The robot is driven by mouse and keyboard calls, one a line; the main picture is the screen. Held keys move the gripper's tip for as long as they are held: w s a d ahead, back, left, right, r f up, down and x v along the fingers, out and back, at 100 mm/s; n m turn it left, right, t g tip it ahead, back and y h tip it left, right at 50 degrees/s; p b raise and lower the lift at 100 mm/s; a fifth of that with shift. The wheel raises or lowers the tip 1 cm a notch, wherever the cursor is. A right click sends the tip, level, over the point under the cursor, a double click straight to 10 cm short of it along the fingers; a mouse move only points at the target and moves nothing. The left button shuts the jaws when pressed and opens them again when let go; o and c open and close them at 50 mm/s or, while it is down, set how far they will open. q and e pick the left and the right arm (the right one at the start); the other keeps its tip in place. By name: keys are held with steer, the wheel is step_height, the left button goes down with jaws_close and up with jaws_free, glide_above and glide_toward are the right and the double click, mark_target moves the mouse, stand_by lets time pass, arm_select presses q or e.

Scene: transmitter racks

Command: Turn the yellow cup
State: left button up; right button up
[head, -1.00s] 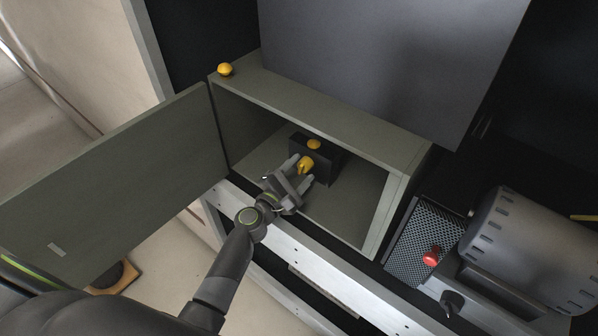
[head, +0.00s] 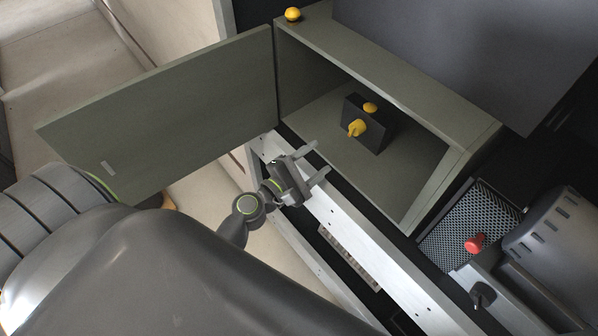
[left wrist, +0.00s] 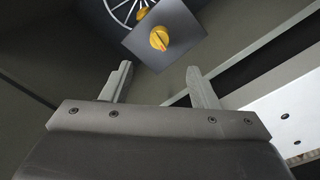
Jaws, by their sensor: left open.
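The yellow cup (head: 356,128) is a small yellow knob on the front of a black box (head: 378,139) inside the open green cabinet. It also shows in the left wrist view (left wrist: 159,38), with an orange-red line across its face. Another yellow piece (head: 370,107) sits on top of the black box. My left gripper (head: 320,161) is open and empty, in front of the cabinet opening and apart from the knob. In the left wrist view its two fingers (left wrist: 162,82) stand spread below the knob. My right gripper is not in view.
The cabinet door (head: 165,110) stands open to the left. A metal rail (head: 345,225) runs along the front of the cabinet (head: 400,83). A yellow dome (head: 292,14) sits on the cabinet top. A red knob (head: 475,243) and a grey cylindrical unit (head: 560,235) are at the right.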

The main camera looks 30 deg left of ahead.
arm_select(q)
steer(key=shift+b+v, duration=0.55)
steer(key=shift+v, duration=2)
steer(key=s+a+f+m+g+y, duration=0.1)
steer(key=s+a+f+m+g, duration=0.15)
steer(key=f, duration=0.85)
steer(key=s+a+f+m+g+y, duration=0.1)
steer(key=s+f+m+g+y, duration=0.2)
steer(key=f, duration=0.7)
steer(key=s+a+f+m+g, duration=0.1)
steer(key=s+f+m+g, duration=0.3)
steer(key=f, duration=0.7)
steer(key=s+a+f+m+g, duration=0.1)
steer(key=s+f+m, duration=0.3)
steer(key=s, duration=0.4)
steer(key=s+a+f+m+g+y, duration=0.1)
steer(key=s+f+m+g, duration=0.2)
steer(key=s, duration=0.5)
steer(key=s+a+f+m+g+y, duration=0.1)
steer(key=s+f+m+g, duration=0.1)
steer(key=s+f+m, duration=0.4)
steer(key=s+f, duration=0.1)
steer(key=s, duration=0.2)
steer(key=shift+f+g, duration=0.35)
steer(key=shift+f, duration=0.05)
